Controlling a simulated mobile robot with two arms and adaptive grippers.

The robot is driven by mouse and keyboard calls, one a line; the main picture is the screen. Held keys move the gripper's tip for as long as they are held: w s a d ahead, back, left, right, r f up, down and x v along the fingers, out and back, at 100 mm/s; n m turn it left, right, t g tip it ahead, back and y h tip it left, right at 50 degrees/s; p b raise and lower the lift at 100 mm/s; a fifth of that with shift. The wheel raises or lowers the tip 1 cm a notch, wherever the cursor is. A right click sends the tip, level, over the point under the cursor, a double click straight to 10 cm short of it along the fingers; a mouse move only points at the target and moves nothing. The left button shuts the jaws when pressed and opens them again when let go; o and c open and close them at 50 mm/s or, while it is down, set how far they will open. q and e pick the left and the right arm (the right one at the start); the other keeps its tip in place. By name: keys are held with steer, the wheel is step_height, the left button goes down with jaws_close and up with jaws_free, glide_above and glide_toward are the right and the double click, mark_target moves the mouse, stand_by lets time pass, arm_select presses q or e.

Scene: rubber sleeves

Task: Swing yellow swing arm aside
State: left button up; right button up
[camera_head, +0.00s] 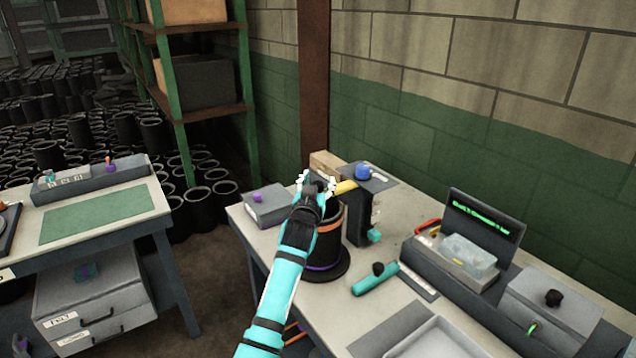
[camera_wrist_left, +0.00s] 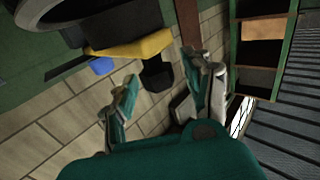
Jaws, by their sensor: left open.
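The yellow swing arm (camera_head: 346,187) shows as a short bar beside a dark stand (camera_head: 360,222) with a blue knob (camera_head: 363,172) on its top plate. In the left wrist view, the yellow arm (camera_wrist_left: 140,47) is longer, with a dark block at its end. My left gripper (camera_head: 317,181) is above the black cylinder (camera_head: 327,243), at the yellow arm's left end, and partly hides it. In the wrist view, my left gripper's fingers (camera_wrist_left: 160,68) are spread, with the dark block showing between their tips. I cannot tell whether they touch. My right gripper is out of view.
A grey box (camera_head: 268,207) is left of the cylinder. A teal-handled tool (camera_head: 375,280), an open case (camera_head: 470,250) and a grey box with a black knob (camera_head: 548,310) are to the right. Green shelving (camera_head: 180,110) stands behind, and another table (camera_head: 100,215) is at left.

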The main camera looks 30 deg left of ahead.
arm_select(q)
steer(key=shift+c, duration=0.3)
jaws_close()
steer(key=shift+w+f, duration=0.1)
steer(key=shift+w+f, duration=0.15)
steer(key=shift+f, duration=0.1)
